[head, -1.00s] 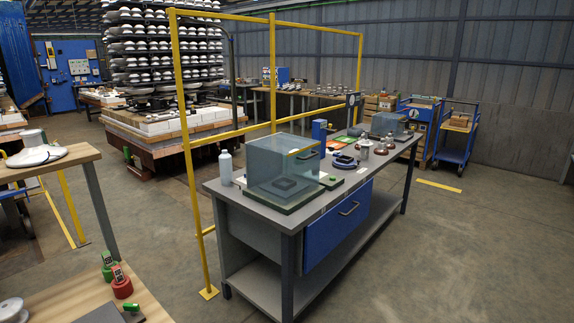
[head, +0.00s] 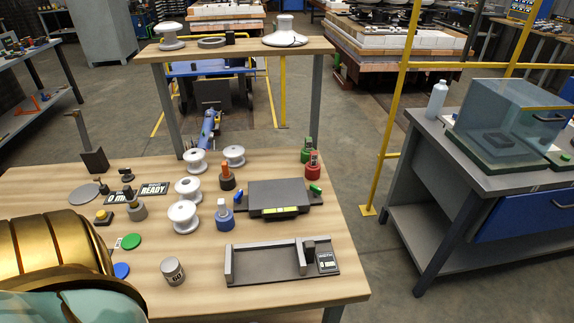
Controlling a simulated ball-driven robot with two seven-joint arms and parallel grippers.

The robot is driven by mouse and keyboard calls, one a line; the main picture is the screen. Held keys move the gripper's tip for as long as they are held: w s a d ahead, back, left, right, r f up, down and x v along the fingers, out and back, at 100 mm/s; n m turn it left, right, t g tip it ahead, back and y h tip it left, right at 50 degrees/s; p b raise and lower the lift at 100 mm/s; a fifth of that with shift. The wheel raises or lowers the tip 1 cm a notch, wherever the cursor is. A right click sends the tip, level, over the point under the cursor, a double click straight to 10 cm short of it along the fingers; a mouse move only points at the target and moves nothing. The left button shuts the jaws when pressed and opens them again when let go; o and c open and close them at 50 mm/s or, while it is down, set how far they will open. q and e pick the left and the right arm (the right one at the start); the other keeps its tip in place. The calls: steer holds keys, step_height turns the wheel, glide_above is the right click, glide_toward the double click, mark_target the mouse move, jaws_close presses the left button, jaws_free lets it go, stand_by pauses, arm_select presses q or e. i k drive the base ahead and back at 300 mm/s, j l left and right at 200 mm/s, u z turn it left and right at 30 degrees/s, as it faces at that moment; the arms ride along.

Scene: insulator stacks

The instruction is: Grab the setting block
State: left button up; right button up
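No part in view is plainly marked as the setting block. A small grey cylinder (head: 173,271) with a white number label stands upright near the front edge of the wooden workbench (head: 205,303); it may be the setting block, but I cannot tell. To its right lies a dark measuring fixture (head: 262,269) with two upright jaws and a small display, with nothing between the jaws. Neither of my grippers is in view.
White spool-shaped insulators (head: 184,216), a dark flat device (head: 276,194), and red and green stamp-like pieces (head: 312,164) crowd the bench behind. A raised shelf (head: 237,47) stands at the back. A grey table with a glass case (head: 515,115) is to the right, across open floor.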

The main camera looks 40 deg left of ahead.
mark_target(171, 268)
steer(key=k+j+u, duration=0.1)
steer(key=u, duration=2.05)
